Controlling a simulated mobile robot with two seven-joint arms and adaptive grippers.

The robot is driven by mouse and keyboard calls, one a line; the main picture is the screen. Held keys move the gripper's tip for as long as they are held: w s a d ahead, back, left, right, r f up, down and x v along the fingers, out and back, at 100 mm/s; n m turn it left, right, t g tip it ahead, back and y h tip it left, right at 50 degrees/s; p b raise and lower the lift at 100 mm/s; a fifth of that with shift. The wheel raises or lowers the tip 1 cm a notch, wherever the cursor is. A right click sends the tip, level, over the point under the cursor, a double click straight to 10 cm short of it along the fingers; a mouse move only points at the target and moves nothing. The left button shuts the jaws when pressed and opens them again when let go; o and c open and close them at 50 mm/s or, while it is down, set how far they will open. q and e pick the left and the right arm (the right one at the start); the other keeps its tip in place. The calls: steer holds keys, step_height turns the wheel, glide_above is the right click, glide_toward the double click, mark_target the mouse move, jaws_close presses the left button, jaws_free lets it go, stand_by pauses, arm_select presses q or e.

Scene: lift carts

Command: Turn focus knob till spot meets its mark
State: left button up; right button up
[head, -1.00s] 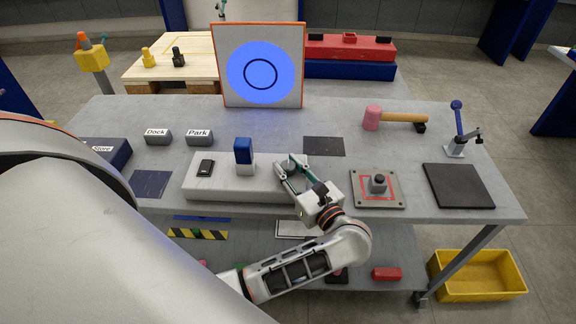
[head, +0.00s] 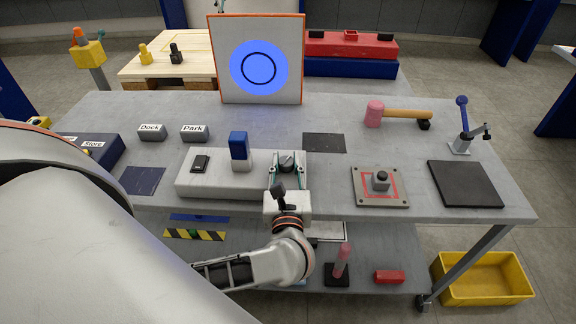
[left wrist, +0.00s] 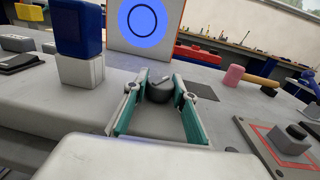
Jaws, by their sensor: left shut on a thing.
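The focus knob (head: 287,161) is a dark round knob with a pale pointer line, at the right end of a grey box (head: 215,188) on the bench. My left gripper (head: 287,172) is shut on it, one finger on each side; the knob also shows between the fingertips in the left wrist view (left wrist: 160,88). The blue spot (head: 240,67) is on a white, orange-edged screen (head: 290,90) behind the bench middle. Its mark, a thin black ring (head: 259,54), lies inside the spot, roughly centred. The spot is clearly wider than the ring. My right gripper is not seen.
A blue-and-white block (head: 239,148) stands on the box left of the knob, beside a black switch (head: 201,163). A plate with a dark button (head: 381,182) and a pink mallet (head: 373,115) lie to the right. The bench before the screen is clear.

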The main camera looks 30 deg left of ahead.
arm_select(q)
steer(key=m+t+h+b, duration=0.2)
steer(key=m+h, duration=0.1)
steer(key=h, duration=0.1)
steer(key=shift+f+h, duration=0.1)
steer(key=shift+h, duration=0.3)
steer(key=shift+m+t+h+b, duration=0.4)
steer(key=shift+m+h, duration=0.2)
steer(key=shift+h, duration=0.1)
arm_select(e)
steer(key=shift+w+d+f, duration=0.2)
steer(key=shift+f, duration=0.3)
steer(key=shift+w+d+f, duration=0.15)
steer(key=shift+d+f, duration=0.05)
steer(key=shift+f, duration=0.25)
arm_select(q)
steer(key=shift+r, duration=0.2)
steer(key=o, duration=1.1)
steer(key=shift+s+f, duration=0.1)
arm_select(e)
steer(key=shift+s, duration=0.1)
